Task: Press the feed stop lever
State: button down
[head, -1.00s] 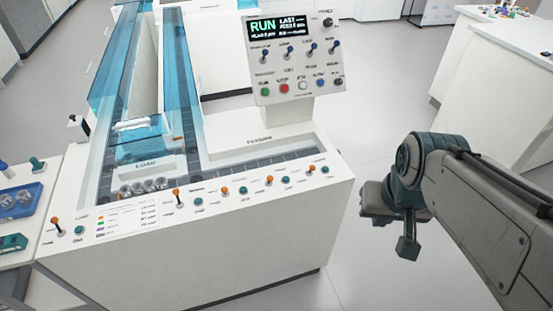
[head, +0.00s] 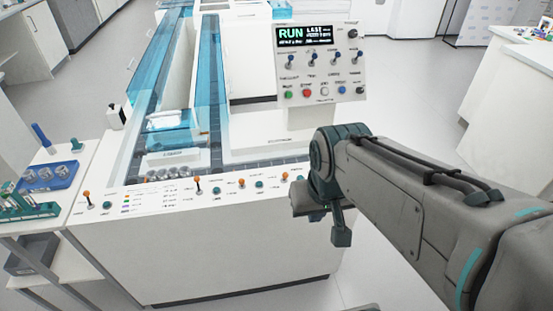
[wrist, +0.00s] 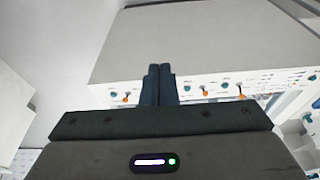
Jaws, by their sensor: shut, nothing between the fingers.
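The white feeder machine (head: 210,240) has a row of orange-tipped levers along its front top edge, among them a far-left one (head: 87,197), a middle one (head: 198,184) and a right one (head: 285,178). Blue-tipped levers (head: 313,57) stand on the panel under the RUN screen (head: 305,35). I cannot read which lever is the feed stop. My gripper (wrist: 158,72) is shut and empty in the wrist view. Its fingers overlap the machine's edge, between two orange-tipped levers (wrist: 125,97) and (wrist: 204,92); contact is not visible. In the head view my arm hides the machine's right end.
A side table at left holds a blue tray (head: 45,177) and a green rack (head: 28,207). Blue transparent guards (head: 150,75) cover the track. A white counter (head: 510,110) stands at right. Open floor lies between it and the machine.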

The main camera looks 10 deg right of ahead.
jog(key=shift+f, duration=0.1)
jog(key=w+a+f+m+t+y+b, duration=0.1)
jog(key=w+a+f+m+y+b, duration=0.1)
jog(key=f+m+y+b, duration=0.35)
jog(key=w+a+f+m+y+b, duration=0.1)
jog(key=w+f+m+y+b, duration=0.15)
jog(key=f+m+b, duration=0.45)
jog(key=w+d+f+m+t+h+b, duration=0.1)
jog(key=w+d+f+m+t+b, duration=0.2)
jog(key=w+d+m+t+b, duration=0.1)
jog(key=w+d+f+m+t+h+b, duration=0.1)
jog(key=w+d+f+m+t+b, duration=0.2)
jog(key=w+d+m+t, duration=0.2)
jog(key=w+d+m, duration=0.1)
jog(key=d+m, duration=0.2)
jog(key=m, duration=0.3)
jog(key=shift+d+f+b, duration=0.15)
jog(key=shift+f+b, duration=0.2)
